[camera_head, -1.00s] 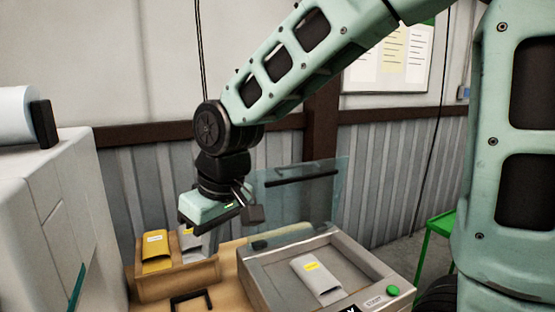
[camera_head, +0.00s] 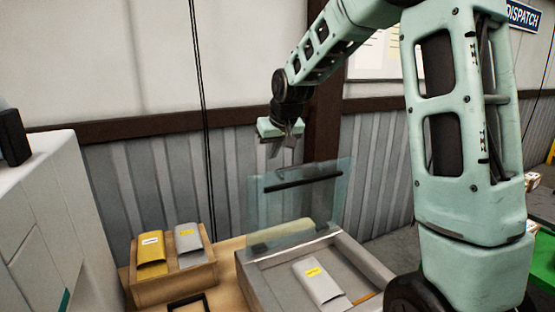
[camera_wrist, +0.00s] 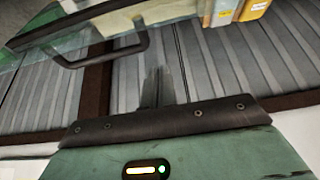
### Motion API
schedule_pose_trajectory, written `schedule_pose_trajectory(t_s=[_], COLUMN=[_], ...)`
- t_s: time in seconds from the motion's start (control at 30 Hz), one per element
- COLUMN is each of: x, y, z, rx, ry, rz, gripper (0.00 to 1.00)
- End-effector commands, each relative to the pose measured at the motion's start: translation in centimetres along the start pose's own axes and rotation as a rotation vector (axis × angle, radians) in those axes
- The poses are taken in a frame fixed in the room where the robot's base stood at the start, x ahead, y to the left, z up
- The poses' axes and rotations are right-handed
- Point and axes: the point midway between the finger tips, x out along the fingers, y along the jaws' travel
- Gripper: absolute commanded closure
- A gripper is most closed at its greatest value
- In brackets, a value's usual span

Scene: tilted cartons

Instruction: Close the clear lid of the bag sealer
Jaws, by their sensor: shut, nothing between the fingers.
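The bag sealer (camera_head: 262,285) is a grey open-topped box on the wooden bench. A grey pouch with a yellow label (camera_head: 318,284) lies inside it. Its clear lid (camera_head: 318,215) stands raised at the sealer's back edge, with a dark bar handle (camera_head: 303,180) across its upper part. In the wrist view the lid (camera_wrist: 38,28) and its handle (camera_wrist: 105,52) show at the upper left. My gripper (camera_head: 289,155) is shut and empty, above the lid's top edge and apparently behind it. In the wrist view the gripper's fingers (camera_wrist: 158,88) are together, apart from the handle.
A wooden tray (camera_head: 178,290) left of the sealer holds a yellow pouch (camera_head: 151,252) and a grey pouch (camera_head: 190,245). A white cabinet (camera_head: 55,215) stands at the far left. A corrugated wall (camera_head: 385,165) is close behind the bench.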

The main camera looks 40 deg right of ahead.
Motion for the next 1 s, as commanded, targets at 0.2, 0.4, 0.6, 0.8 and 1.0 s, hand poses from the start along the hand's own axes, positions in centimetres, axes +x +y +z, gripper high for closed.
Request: schedule_pose_trajectory(t_s=[0.2,0.4,0.6,0.8,1.0], x=[1.9,1.4,1.3,1.4,1.5], y=[0.0,-0.1,-0.1,-0.1,-0.2], z=[1.1,3.2,3.8,3.8,3.8], rx=[-0.001,-0.002,-0.002,-0.002,-0.002], ry=[-0.002,0.000,0.000,0.000,0.006], rz=[0.000,-0.001,-0.002,-0.002,-0.001], gripper=[1.00,1.00,1.00,1.00,1.00])
